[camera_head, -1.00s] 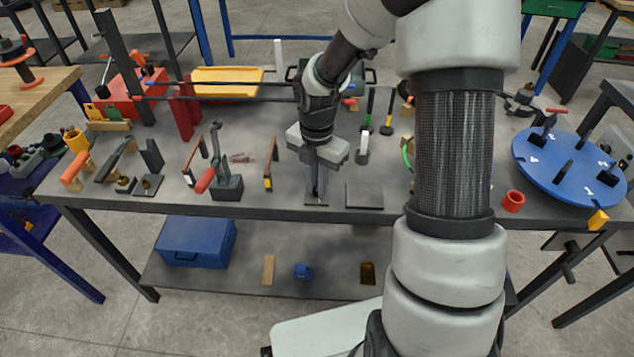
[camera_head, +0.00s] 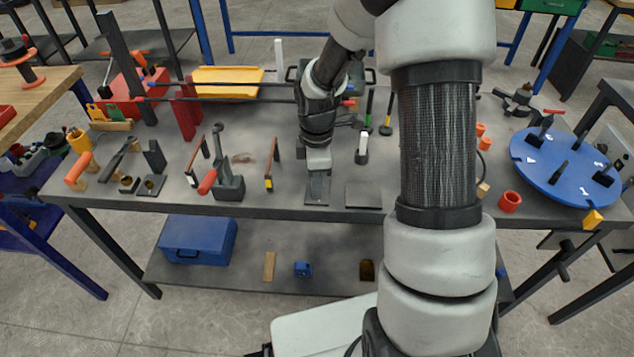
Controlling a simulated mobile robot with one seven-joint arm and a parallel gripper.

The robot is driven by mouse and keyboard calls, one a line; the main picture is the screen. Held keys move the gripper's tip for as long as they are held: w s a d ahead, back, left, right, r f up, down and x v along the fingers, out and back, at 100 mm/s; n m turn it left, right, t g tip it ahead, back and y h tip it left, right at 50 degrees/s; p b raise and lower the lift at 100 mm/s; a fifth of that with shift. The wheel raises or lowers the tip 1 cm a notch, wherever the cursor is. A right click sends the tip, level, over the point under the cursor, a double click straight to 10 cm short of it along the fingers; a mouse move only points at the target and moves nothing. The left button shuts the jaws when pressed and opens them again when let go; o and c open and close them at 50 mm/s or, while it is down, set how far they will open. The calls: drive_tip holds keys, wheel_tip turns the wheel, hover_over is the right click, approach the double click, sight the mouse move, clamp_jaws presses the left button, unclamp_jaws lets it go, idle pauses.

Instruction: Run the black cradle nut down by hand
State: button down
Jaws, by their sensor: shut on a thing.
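My gripper (camera_head: 318,184) points straight down over a small dark base plate (camera_head: 316,202) near the front edge of the grey workbench. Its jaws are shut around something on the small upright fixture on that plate. The black cradle nut itself is too small and too covered by the fingers to make out. The gripper body appears narrow, turned edge-on to the camera.
A flat dark plate (camera_head: 363,196) lies just right of the gripper. Left stand a black clamp with a red handle (camera_head: 228,184) and a bracket (camera_head: 272,165). A blue disc with posts (camera_head: 563,170) and a red cup (camera_head: 510,201) are at right.

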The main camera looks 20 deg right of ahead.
drive_tip(key=m, duration=0.6)
drive_tip(key=shift+m, duration=0.3)
drive_tip(key=m, duration=1)
drive_tip(key=shift+r+m, duration=0.1)
drive_tip(key=shift+m, duration=0.3)
drive_tip(key=m+p, duration=0.1)
drive_tip(key=m, duration=0.3)
drive_tip(key=shift+m, duration=0.4)
drive_tip(key=c, duration=1.7)
unclamp_jaws()
wheel_tip(320, 180, up, 17)
drive_tip(key=p, duration=0.2)
drive_tip(key=shift+r+p, duration=0.15)
drive_tip(key=shift+p, duration=0.25)
